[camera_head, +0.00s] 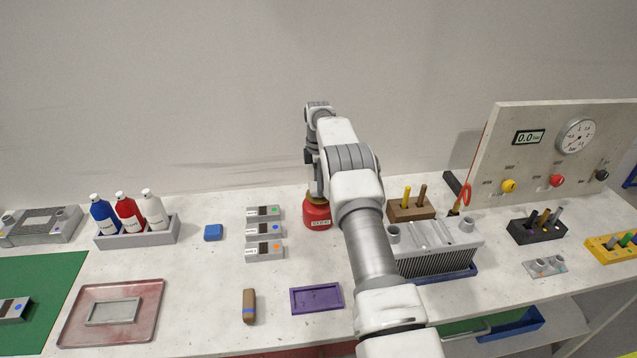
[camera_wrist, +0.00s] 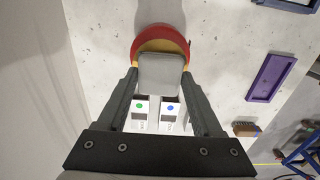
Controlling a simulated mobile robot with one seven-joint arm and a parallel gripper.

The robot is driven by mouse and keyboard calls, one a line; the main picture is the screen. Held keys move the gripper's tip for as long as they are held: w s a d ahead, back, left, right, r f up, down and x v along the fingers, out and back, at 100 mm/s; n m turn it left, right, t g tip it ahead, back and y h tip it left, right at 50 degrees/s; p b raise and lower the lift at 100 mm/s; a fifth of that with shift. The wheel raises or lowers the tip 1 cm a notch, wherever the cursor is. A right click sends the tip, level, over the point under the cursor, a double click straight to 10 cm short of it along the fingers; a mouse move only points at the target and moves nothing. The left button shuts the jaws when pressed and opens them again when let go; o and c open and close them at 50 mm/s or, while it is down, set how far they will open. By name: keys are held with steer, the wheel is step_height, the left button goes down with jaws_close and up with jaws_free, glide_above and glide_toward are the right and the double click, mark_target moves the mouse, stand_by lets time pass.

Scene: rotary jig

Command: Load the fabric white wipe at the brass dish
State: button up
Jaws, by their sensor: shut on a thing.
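The fabric wipe (camera_wrist: 161,74) shows in the wrist view as a pale grey-white, rounded rectangular pad between my fingertips. My gripper (camera_wrist: 160,72) is shut on it. The brass dish (camera_wrist: 160,45) shows just beyond the wipe, on top of a red labelled can (camera_wrist: 155,31). The wipe overlaps the dish in this view; whether it touches it I cannot tell. In the head view the red can (camera_head: 317,214) stands left of my arm, with the brass dish (camera_head: 314,190) on top.
Several grey labelled blocks (camera_head: 264,250) stand left of the can. A purple tray (camera_head: 316,310) and a brown brush-like item (camera_head: 249,305) lie in front. A finned grey block (camera_head: 437,258) and a brown holder (camera_head: 411,213) stand right of my arm.

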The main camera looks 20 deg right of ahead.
steer(key=shift+f+b, duration=0.85)
steer(key=shift+f, duration=0.35)
stand_by(2.1)
steer(key=shift+r, duration=0.15)
stand_by(0.5)
steer(key=shift+r+p, duration=2)
steer(key=shift+r, duration=1.45)
